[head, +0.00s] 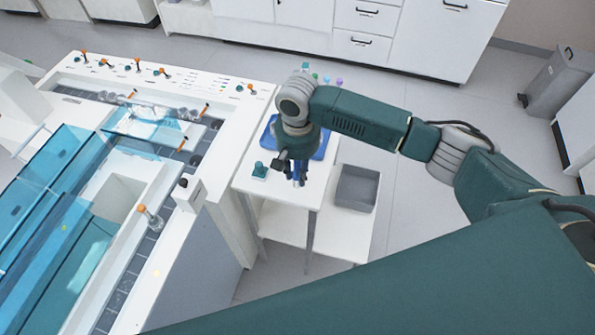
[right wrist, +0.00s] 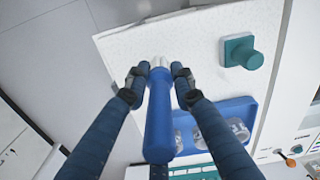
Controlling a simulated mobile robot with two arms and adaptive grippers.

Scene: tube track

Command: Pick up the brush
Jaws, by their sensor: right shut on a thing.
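My right gripper (head: 297,180) is over the small white table (head: 306,192) in the head view. In the right wrist view its two dark fingers (right wrist: 156,78) are shut on the brush (right wrist: 158,118), which shows as a blue, rounded handle with a pale tip between the fingertips. The brush's far end is hidden or too small to make out. Whether it touches the table I cannot tell. My left gripper is not in view.
A blue tray (right wrist: 245,104) with clear round items lies on the table. A teal knobbed block (right wrist: 240,52) stands near it. A grey bin (head: 356,188) sits on a lower shelf at the right. A large white machine (head: 225,115) with blue covers fills the left.

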